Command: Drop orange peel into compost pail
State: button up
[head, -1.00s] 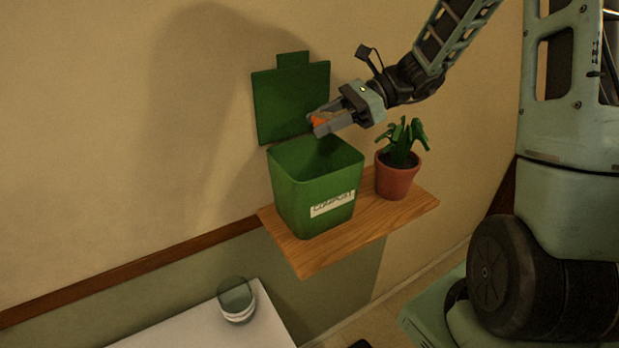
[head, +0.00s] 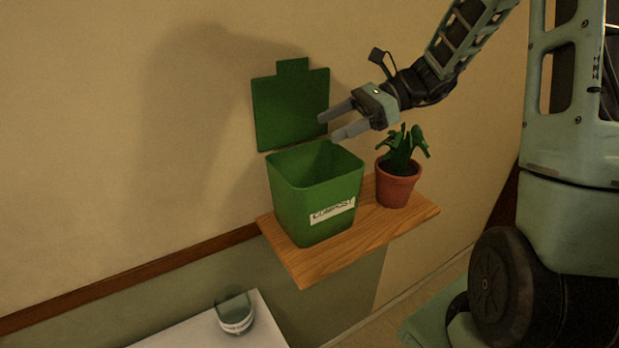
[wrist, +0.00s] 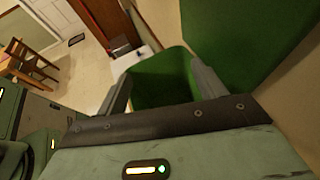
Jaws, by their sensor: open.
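The green compost pail (head: 290,205) stands upright on a wooden shelf, its lid (head: 291,108) raised against the wall. A white label on its front reads as compost. My gripper (head: 327,127) is open and empty just above the pail's rim, on its right side. In the wrist view the open fingers of my gripper (wrist: 160,82) frame the pail's green opening (wrist: 160,80). The orange peel is not visible in either current view; the pail's bottom is hidden in the head view and dark in the wrist view.
A potted plant (head: 397,185) stands right of the pail on the wooden shelf (head: 340,252), below my arm. A glass (head: 235,314) with a white band stands on a white surface (head: 190,333) at lower left. The wrist view shows a wooden chair (wrist: 30,65) far off.

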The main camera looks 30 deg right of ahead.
jog(key=b+v, duration=0.3)
jog(key=v, duration=1.1)
jog(key=shift+d+r, duration=0.15)
jog(key=shift+s, duration=0.1)
